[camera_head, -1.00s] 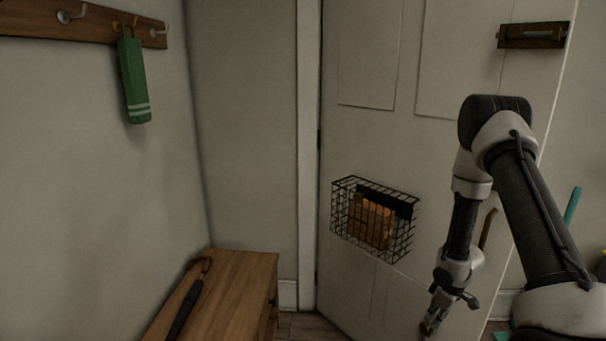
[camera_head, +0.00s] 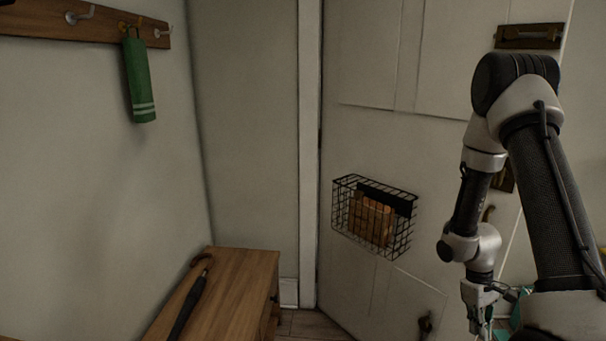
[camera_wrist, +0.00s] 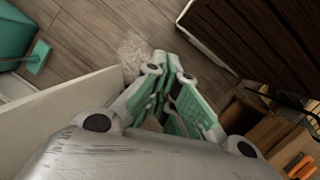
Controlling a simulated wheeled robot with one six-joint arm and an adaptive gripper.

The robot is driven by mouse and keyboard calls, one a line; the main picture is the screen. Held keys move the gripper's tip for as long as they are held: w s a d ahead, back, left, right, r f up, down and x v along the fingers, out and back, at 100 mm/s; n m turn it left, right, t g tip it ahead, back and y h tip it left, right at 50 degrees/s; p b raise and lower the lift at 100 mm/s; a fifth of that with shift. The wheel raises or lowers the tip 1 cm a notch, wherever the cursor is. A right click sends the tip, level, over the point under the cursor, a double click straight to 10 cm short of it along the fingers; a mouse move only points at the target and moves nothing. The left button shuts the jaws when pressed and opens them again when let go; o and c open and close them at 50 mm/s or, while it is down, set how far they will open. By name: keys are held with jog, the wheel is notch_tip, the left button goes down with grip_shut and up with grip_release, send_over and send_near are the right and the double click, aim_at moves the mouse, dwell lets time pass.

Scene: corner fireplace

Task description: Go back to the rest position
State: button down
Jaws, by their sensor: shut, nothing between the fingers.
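My gripper (camera_head: 483,318) hangs at the lower right of the head view, pointing down in front of the white door (camera_head: 395,135). In the wrist view my gripper (camera_wrist: 172,62) has its green-and-grey fingers together, with nothing between them. It points toward the wood floor (camera_wrist: 100,40). My arm is folded, with its elbow high at the right of the head view. The lowest part of the gripper is near the bottom edge of that view.
A black wire basket (camera_head: 345,235) with brown items hangs on the door. A wooden bench (camera_head: 235,290) carries a dark umbrella (camera_head: 187,303). A green sleeve (camera_head: 139,80) hangs from the hook rail (camera_head: 105,22). A teal object (camera_wrist: 22,25) is at the wrist view's left.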

jog(key=s+a+r+m+t, duration=0.1)
jog(key=s+a+r+t, duration=0.1)
jog(key=r, duration=1)
jog(key=s+a+r+m+t+y, duration=0.1)
jog(key=s+a+r+t, duration=0.2)
jog(key=s+r, duration=0.4)
jog(key=s+a+r+m+t, duration=0.1)
jog(key=s+a+r, duration=0.3)
jog(key=r, duration=1.5)
jog(key=shift+s+a+m+t, duration=0.25)
jog(key=shift+s+m+t, duration=0.2)
jog(key=shift+t, duration=0.25)
